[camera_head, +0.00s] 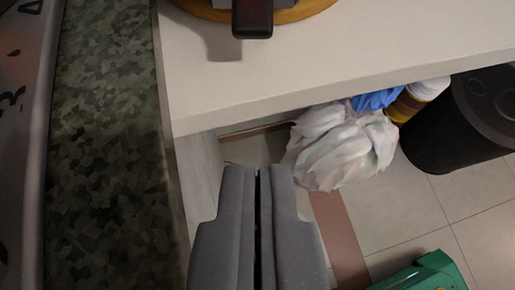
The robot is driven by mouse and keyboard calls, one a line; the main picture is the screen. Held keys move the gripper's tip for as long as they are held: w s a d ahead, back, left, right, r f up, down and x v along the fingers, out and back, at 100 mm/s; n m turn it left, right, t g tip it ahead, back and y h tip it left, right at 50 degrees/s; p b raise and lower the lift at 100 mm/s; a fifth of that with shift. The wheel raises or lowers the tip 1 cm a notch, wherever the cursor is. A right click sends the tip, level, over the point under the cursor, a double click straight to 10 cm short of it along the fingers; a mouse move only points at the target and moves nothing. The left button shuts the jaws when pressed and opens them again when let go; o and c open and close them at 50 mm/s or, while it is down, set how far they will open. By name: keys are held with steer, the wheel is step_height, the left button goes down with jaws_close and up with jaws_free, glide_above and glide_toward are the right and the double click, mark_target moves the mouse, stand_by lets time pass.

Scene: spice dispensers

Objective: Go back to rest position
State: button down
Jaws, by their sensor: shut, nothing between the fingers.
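My gripper (258,172) shows at the bottom centre of the head camera view. Its two grey fingers are closed together, with only a thin dark line between them and nothing held. It points toward the front edge of a pale table (330,50), apart from the objects around it. No spice dispenser can be clearly made out.
A dark object over an orange-brown round base (305,12) is cut off at the top. A white crumpled bag (340,150), blue item (378,99), brown-white container (416,98) and black bin (470,120) are right. A green object (425,275) lies lower right. Camouflage-patterned surface (105,150) lies left.

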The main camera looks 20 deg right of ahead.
steer(key=w+d+r+t+y+p, duration=0.1)
steer(key=w+d+r+p, duration=0.15)
steer(key=d+r, duration=0.8)
steer(key=w+d+r+p, duration=0.1)
steer(key=d+r+p, duration=0.2)
steer(key=d+r, duration=0.8)
steer(key=s+d+r+n+t+y+p, duration=0.1)
steer(key=s+d+r+n+t+p, duration=0.1)
steer(key=s+d+r, duration=0.3)
steer(key=s+d+r+n+t+y+p, duration=0.1)
steer(key=s+d+r+p, duration=0.3)
steer(key=d+r, duration=0.8)
step_height(320, 180, up, 8)
steer(key=shift+s+d+r+n+t+y, duration=0.15)
steer(key=shift+s+d+n+t+y, duration=0.2)
steer(key=shift+s+n+t, duration=0.25)
